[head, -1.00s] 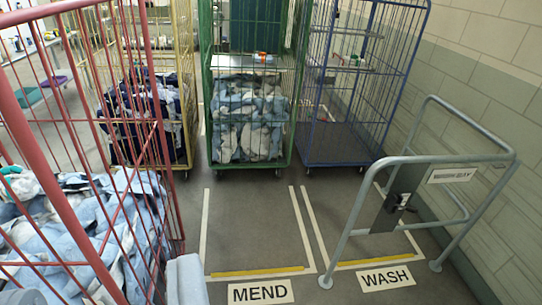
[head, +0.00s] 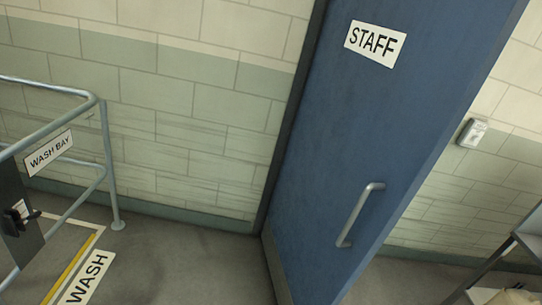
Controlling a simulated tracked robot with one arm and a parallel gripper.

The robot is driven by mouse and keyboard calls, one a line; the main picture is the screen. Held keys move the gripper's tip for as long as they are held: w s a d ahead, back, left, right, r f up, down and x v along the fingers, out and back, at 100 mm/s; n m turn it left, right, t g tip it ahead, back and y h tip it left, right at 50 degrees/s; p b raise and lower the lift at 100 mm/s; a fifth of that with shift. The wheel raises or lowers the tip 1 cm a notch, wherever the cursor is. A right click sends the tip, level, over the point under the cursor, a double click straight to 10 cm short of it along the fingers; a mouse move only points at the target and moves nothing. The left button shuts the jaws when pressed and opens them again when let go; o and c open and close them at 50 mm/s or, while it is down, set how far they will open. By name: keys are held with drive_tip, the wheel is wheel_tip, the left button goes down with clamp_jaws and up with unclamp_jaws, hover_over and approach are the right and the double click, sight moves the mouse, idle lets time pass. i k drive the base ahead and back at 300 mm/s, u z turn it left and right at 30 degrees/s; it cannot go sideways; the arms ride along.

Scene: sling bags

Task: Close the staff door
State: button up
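The staff door (head: 345,150) is a tall blue leaf in the middle of the head view. It carries a white STAFF sign (head: 375,42) high up and a grey bar handle (head: 360,215) lower down, towards its right edge. The leaf stands out at an angle from the block wall, so it looks open. Its left edge meets a dark upright (head: 291,120) at the wall. The top of the door and its lowest near corner are cut off by the frame. My gripper is not in view, and nothing is seen touching the handle.
A grey rail barrier (head: 107,165) with a WASH BAY sign (head: 48,153) stands at the left, beside a floor marking labelled WASH (head: 90,278). A small white wall box (head: 472,133) is right of the door. A shelf unit (head: 500,262) stands at lower right. Floor between barrier and door is clear.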

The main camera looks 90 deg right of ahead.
sight(390, 84)
drive_tip(key=z, duration=2.65)
drive_tip(key=i, duration=1)
drive_tip(key=u, duration=0.55)
drive_tip(key=k, duration=0.6)
drive_tip(key=z, duration=0.05)
